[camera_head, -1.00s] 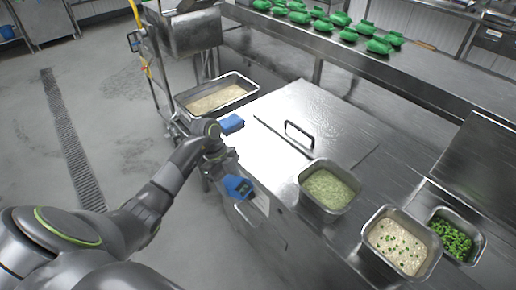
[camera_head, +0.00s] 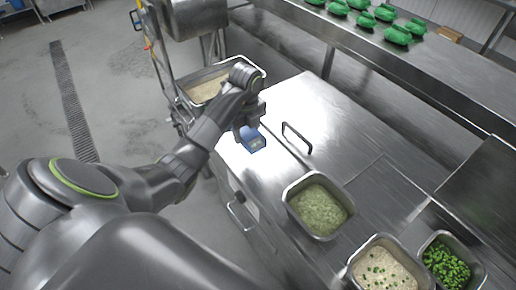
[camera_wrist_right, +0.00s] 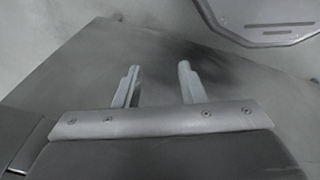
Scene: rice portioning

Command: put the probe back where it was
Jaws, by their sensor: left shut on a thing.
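The probe (camera_head: 254,141), a blue unit with a small display face, is in my left gripper (camera_head: 245,128). The gripper is shut on it, over the left part of the steel counter (camera_head: 288,104), to the left of the black handle. Whether the probe touches the counter is unclear. No other blue item shows on the counter; my left arm covers part of it. My right gripper (camera_wrist_right: 158,85) shows only in the right wrist view, fingers apart and empty.
A pan of pale rice (camera_head: 205,90) stands behind my left arm. A black handle (camera_head: 297,138) rises from the counter. Nearer are pans of green-tinted rice (camera_head: 319,207), speckled rice (camera_head: 381,272) and green pieces (camera_head: 446,264). Green bundles (camera_head: 397,34) line the back shelf.

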